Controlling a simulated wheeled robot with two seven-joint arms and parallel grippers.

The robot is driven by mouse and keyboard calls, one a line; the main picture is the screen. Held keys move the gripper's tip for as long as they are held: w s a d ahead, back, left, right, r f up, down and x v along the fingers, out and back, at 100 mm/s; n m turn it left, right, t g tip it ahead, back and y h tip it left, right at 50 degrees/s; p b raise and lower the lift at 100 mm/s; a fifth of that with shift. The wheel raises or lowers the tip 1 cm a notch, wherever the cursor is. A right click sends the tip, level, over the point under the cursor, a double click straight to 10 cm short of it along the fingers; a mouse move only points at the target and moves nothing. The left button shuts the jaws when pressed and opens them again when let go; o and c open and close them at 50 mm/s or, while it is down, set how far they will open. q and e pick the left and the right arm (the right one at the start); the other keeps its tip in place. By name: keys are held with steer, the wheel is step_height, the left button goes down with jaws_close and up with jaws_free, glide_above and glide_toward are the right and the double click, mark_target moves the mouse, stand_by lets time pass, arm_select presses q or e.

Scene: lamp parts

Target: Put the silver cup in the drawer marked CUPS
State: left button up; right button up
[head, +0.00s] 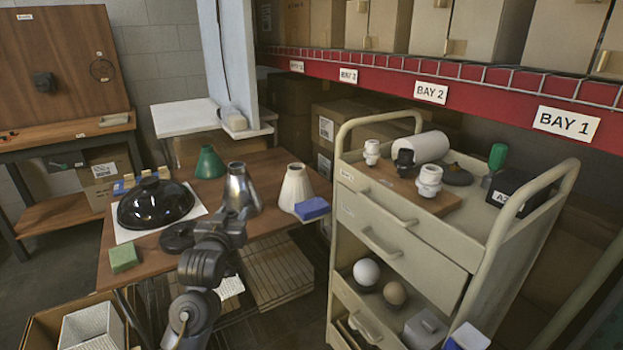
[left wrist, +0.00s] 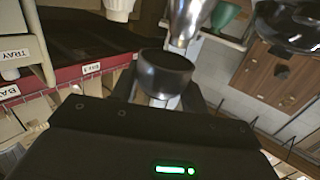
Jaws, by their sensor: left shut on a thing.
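My left gripper (head: 236,214) is over the front of the wooden table, just in front of a silver cone shade (head: 241,192). In the left wrist view it is shut on a small round cup (left wrist: 165,74), shiny dark grey with a paler silver part below, which I take for the silver cup. In the head view the gripper hides most of it. The cream cart (head: 400,235) stands to the right, with an upper drawer (head: 405,222) and one below it (head: 400,258). Both look shut. Their small labels are too small to read. My right gripper is not in view.
A green cone (head: 209,162), a white cone (head: 296,188), a blue block (head: 312,208) and a black dome (head: 155,202) are on the table. White fittings (head: 428,180) and a black box (head: 520,191) stand on the cart. Its tall rail (head: 500,245) rises at the right.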

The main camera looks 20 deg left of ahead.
arm_select(q)
steer(key=shift+d, duration=0.15)
steer(key=s+d+r+m+h+p, duration=0.2)
steer(key=s+d+r+h+p, duration=0.1)
steer(key=d, duration=0.9)
steer(key=s+d+r+m+t+h+p, duration=0.1)
steer(key=s+d+p, duration=0.5)
steer(key=d, duration=0.6)
steer(key=r+m+h+p, duration=0.1)
steer(key=r+h, duration=0.1)
steer(key=shift+h, duration=0.3)
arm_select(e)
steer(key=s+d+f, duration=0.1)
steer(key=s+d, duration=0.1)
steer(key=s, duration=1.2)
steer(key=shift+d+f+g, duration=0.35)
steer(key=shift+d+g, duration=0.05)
arm_select(q)
steer(key=shift+a+f, duration=0.1)
steer(key=shift+a, duration=0.4)
steer(key=shift+d, duration=0.1)
